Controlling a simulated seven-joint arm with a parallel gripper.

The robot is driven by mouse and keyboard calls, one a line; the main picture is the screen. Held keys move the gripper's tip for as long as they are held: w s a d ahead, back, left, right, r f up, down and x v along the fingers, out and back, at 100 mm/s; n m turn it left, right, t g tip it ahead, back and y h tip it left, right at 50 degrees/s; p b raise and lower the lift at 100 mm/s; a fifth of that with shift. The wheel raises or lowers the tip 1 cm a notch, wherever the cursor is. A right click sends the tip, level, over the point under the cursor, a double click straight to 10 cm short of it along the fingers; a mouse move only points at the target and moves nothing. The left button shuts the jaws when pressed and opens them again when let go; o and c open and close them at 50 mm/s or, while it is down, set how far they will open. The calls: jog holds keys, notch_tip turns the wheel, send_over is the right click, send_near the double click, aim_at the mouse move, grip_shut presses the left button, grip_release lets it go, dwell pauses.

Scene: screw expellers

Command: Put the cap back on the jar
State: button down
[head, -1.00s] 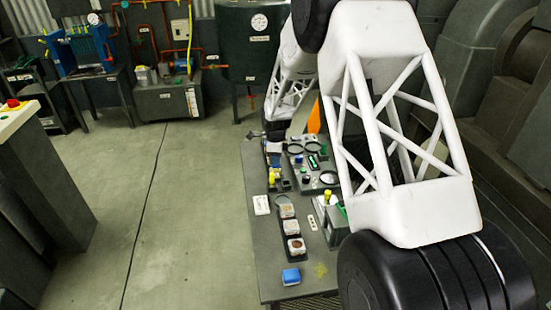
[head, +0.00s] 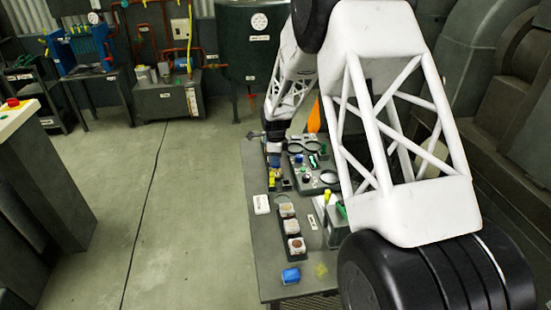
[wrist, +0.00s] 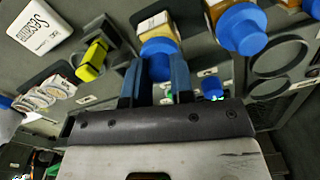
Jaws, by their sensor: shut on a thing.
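My gripper (wrist: 157,85) is shut on a blue cap (wrist: 158,50), with one blue finger on each side of it. A tan jar (wrist: 157,24) with a pale label shows directly beyond the cap. Cap and jar look in line, but I cannot tell whether the cap is seated or just close to the jar. In the head view my gripper (head: 273,150) is small and dark over the far left part of the bench, with blue at its tip.
The bench (head: 262,240) also holds a second blue-capped jar (wrist: 241,28), a yellow block (wrist: 92,60), a white label plate (wrist: 40,25) and a row of small dishes (head: 292,227). Round openings (wrist: 277,57) lie to the right in the wrist view. A blue item (head: 291,275) lies near the front edge.

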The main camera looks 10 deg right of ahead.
jog(key=c, duration=0.9)
grip_release()
jog(key=shift+o, duration=0.5)
jog(key=o, duration=0.4)
jog(key=shift+r, duration=0.15)
jog(key=shift+r, duration=3.4)
grip_shut()
